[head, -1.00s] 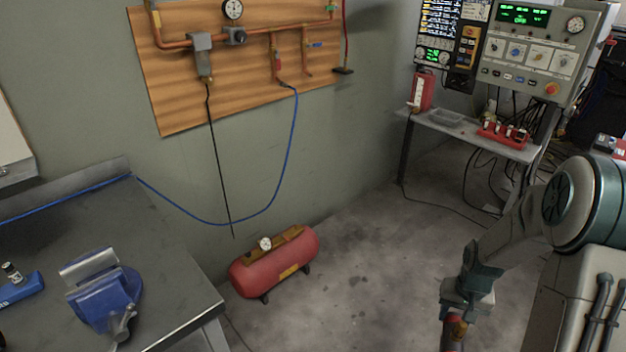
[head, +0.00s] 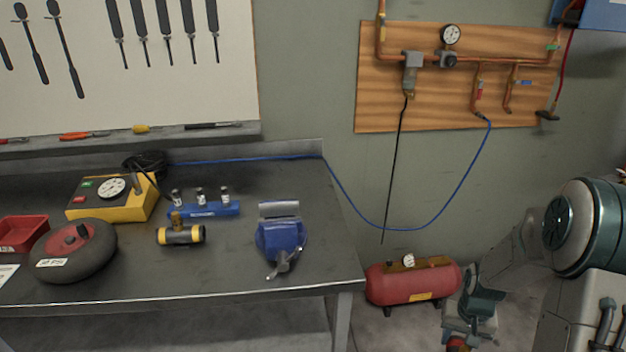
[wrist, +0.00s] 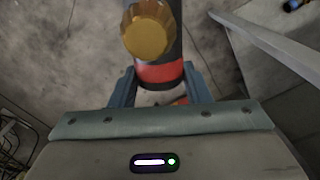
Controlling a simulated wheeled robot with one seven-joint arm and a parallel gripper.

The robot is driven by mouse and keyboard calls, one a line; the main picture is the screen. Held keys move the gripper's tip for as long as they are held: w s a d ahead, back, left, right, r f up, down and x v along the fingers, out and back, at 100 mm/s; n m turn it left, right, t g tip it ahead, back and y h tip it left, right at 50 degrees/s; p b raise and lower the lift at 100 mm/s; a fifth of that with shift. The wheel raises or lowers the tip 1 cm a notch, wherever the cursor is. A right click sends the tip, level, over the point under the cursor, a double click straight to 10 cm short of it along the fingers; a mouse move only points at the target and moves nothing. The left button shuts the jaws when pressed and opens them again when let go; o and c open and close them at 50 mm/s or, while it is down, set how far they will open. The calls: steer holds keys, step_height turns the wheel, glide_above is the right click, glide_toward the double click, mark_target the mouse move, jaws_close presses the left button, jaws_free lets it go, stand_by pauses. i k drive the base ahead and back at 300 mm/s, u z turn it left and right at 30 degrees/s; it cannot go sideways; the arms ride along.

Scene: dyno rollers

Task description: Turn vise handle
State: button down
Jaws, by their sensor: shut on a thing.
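A blue vise (head: 281,238) with a pale metal jaw plate stands at the right end of the dark workbench (head: 325,265) in the head view. Its small grey handle (head: 282,264) is at the front, facing the bench edge. My gripper (wrist: 158,82) is away from the vise, over the floor at the lower right of the head view. It is shut on a dark cylinder (wrist: 160,74) with an orange-red band and a brass knob. The cylinder's lower part is hidden in the wrist view; only a bit of red shows in the head view.
On the bench are a blue holder (head: 205,211) with small fittings, a yellow-banded cylinder (head: 181,235), a yellow gauge box (head: 112,196), a small wheel (head: 75,250) and a red bin (head: 22,232). A red air tank (head: 412,282) stands on the floor right of the bench. A blue hose crosses behind.

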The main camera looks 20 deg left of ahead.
mark_target(284, 260)
steer(key=u, duration=1.15)
